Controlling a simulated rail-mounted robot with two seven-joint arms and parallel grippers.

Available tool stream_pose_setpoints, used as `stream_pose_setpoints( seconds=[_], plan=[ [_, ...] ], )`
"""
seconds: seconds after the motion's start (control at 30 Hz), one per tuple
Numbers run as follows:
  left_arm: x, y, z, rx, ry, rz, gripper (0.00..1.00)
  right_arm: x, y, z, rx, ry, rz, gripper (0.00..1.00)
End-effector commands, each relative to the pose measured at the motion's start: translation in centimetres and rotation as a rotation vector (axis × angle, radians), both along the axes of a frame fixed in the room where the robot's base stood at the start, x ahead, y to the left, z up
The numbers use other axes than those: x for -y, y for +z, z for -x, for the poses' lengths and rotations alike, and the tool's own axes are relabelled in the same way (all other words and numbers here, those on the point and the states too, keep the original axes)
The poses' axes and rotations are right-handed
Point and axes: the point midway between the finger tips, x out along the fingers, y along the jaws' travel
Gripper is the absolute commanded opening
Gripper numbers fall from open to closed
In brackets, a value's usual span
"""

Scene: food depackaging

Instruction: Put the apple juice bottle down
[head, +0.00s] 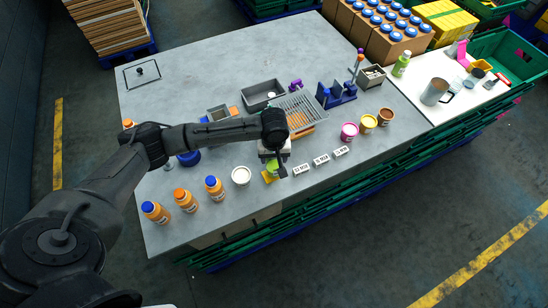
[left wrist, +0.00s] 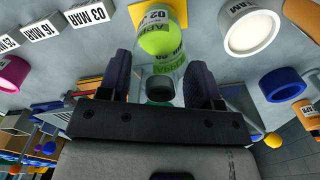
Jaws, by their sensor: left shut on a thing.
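My right gripper is not in view.
Date blocks (head: 302,169) stand right of the bottle, and a white round container (head: 241,175) stands left. Several orange bottles (head: 185,200) stand at front left. A wire rack (head: 298,109) lies behind the gripper.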

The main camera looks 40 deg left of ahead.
Motion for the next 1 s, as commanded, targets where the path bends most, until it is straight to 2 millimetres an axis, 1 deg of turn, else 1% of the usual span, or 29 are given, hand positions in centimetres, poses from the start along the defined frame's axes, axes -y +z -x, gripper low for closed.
stream_pose_setpoints(
  seconds=[0.03, 0.1, 0.47, 0.5, 0.77, 1.0],
  plan=[
    [0.0, -0.67, 0.0, -0.001, 0.001, -0.001, 0.14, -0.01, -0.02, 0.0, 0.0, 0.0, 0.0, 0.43],
    [-0.01, -1.21, -0.03, 0.001, 0.001, -0.001, 0.14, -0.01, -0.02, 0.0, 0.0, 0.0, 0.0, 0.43],
    [0.03, -1.44, -0.03, 0.001, 0.0, 0.0, 0.14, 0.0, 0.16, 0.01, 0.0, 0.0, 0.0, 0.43],
    [0.05, -1.56, -0.02, 0.001, 0.0, 0.0, 0.59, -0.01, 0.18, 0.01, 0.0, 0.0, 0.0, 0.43],
    [0.03, -1.57, -0.03, 0.001, 0.0, 0.0, 0.84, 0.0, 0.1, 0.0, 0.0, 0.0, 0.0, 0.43],
    [0.01, -1.52, -0.03, 0.002, 0.0, -0.001, 0.84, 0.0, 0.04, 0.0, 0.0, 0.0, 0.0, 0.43]
  ],
)
